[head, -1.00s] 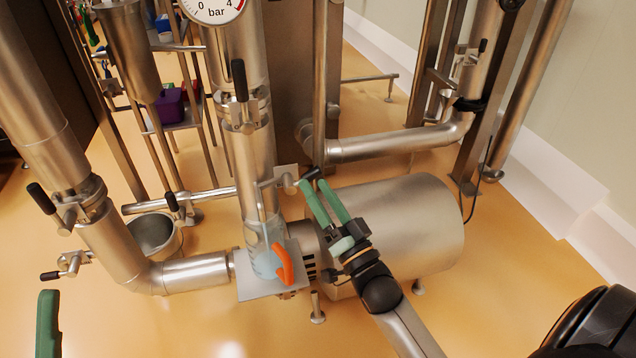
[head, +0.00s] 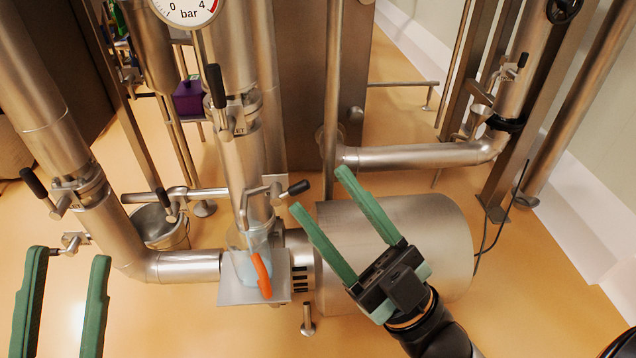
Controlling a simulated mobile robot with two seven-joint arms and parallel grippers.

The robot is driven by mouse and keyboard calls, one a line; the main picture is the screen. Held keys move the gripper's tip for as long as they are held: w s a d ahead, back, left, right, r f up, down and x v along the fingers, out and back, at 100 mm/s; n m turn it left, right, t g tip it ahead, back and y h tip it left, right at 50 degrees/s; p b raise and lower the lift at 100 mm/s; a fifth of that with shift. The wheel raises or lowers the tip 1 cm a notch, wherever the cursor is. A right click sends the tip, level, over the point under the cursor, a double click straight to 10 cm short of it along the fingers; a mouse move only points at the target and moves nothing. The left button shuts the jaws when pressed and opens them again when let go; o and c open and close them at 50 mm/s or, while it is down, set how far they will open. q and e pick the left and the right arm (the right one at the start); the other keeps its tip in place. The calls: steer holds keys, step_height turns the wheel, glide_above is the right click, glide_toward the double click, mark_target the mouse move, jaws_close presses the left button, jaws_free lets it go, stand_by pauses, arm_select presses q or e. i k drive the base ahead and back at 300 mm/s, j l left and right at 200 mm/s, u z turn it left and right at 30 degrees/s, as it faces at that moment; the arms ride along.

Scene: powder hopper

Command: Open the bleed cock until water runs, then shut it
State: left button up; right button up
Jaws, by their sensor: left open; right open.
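The bleed cock (head: 264,194) sits on the vertical steel pipe, with a black-tipped lever (head: 298,188) pointing right and a thin spout bending down. A clear jug with an orange handle (head: 262,274) stands under the spout on a small metal shelf (head: 238,294). Bluish contents show in the jug; I cannot make out a running stream. My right gripper (head: 318,188) is open and empty, its green fingers just right of the lever and apart from it in the picture. My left gripper (head: 68,254) is open and empty at the lower left.
A pressure gauge (head: 186,8) is at the top. Other black-handled valves (head: 216,86) sit on the pipes. A steel motor drum (head: 400,240) lies behind my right gripper. A metal bucket (head: 162,228) stands left of the pipe. Open floor lies at the front.

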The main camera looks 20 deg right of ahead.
mark_target(277, 197)
steer(key=l, duration=1.45)
steer(key=u, duration=0.05)
